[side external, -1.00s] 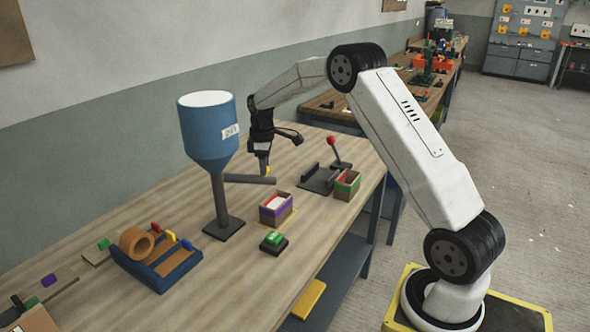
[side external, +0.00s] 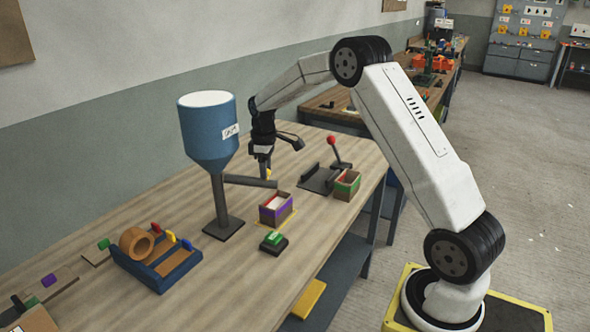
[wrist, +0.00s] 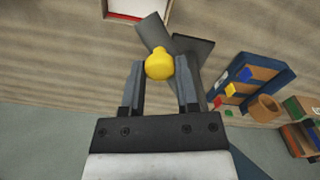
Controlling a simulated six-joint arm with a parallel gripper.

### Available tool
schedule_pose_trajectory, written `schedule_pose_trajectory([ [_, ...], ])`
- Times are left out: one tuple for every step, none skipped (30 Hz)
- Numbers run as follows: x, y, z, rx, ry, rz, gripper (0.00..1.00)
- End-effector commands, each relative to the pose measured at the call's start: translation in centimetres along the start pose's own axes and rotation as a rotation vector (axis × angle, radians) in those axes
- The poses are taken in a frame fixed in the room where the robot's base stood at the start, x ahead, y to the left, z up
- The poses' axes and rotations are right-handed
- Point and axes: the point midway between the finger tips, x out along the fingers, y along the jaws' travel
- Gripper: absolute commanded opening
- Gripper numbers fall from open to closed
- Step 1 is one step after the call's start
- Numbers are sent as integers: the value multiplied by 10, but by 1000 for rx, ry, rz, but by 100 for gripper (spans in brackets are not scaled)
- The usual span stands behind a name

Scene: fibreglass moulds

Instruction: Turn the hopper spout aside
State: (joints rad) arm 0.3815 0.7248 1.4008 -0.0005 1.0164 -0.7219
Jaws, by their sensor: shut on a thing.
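The blue hopper (side external: 207,135) stands on a grey post with a dark base (side external: 223,229) on the bench. Its grey spout (side external: 247,181) sticks out to the right from the post, above the bench; the spout also shows in the wrist view (wrist: 153,33). A yellow knob (wrist: 159,66) sits near the spout's free end. My gripper (wrist: 159,75) has a finger on each side of this knob and is shut on it. In the side view my gripper (side external: 264,168) points down at the spout's end, and the knob is mostly hidden.
A purple-banded box (side external: 275,209) with white contents stands in front of the spout's end. A green button (side external: 273,240), a green-banded box (side external: 347,186) and a red-knobbed lever (side external: 333,150) are nearby. A blue tray (side external: 150,271) lies left.

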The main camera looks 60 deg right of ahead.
Motion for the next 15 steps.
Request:
schedule_pose_trajectory([
  [-2,-4,1,28,3,2,0],
  [-2,-7,2,49,4,2,0],
  [-2,-10,3,77,4,2,0],
  [-2,-13,4,99,4,2,0],
  [-2,-17,5,121,3,1,0],
  [-2,-21,6,153,4,2,0],
  [-2,-24,7,177,4,2,0],
  [-2,-27,7,202,4,2,0],
  [-2,-32,8,236,4,1,0],
  [-2,-35,8,262,4,2,0],
  [-2,-39,9,286,4,1,0],
  [-2,-43,9,320,3,1,0],
  [-2,-47,9,345,4,2,0],
  [-2,-50,9,371,4,2,0],
  [-2,-54,9,403,4,2,0],
])
